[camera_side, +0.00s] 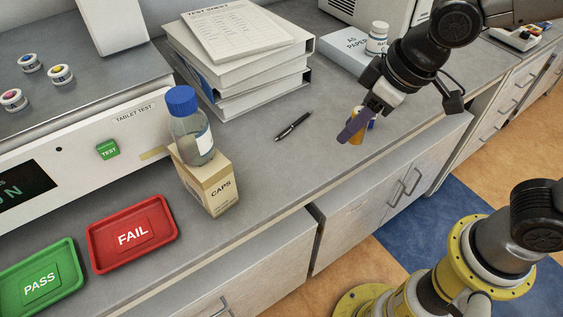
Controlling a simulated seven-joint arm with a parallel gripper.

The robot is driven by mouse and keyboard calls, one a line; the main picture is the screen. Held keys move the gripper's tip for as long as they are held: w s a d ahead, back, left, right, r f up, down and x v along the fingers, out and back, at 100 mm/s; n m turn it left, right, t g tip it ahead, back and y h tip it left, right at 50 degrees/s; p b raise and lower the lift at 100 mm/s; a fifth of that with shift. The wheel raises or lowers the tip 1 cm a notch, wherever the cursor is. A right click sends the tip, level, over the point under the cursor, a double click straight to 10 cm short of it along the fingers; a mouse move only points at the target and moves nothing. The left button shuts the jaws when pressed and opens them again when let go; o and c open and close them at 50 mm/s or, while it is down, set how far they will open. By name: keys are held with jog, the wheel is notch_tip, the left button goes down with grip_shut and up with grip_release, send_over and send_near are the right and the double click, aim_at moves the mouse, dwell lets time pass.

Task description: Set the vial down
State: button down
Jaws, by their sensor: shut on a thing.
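My gripper (352,128) is at the right of the bench in the side view, pointing down and to the left. Its purple fingers are shut on an orange vial (357,138). The fingers cover much of the vial, and only a strip of orange and a bit of blue and white beside them show. The vial is near the front edge of the grey bench top (290,165). I cannot tell whether its base touches the bench.
A pen (293,126) lies left of my gripper. A binder stack (245,100) and a white bottle (377,38) on a box stand behind. A blue-capped bottle (191,135) sits on the CAPS box (210,188). Red FAIL (100,259) and green PASS (75,296) trays lie at left.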

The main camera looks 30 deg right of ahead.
jog(key=shift+a+f, duration=0.15)
jog(key=shift+a, duration=0.15)
send_near(272, 160)
jog(key=shift+w+a+f, duration=0.4)
jog(key=shift+w+f, duration=0.35)
jog(key=shift+f, duration=0.05)
jog(key=shift+w+a+f, duration=0.1)
jog(key=shift+w+f, duration=0.05)
jog(key=shift+f, duration=0.05)
jog(key=shift+w+f, duration=0.15)
jog(key=shift+f, duration=1.55)
jog(key=shift+f, duration=0.1)
jog(key=c, duration=0.5)
grip_release()
jog(key=shift+c, duration=0.2)
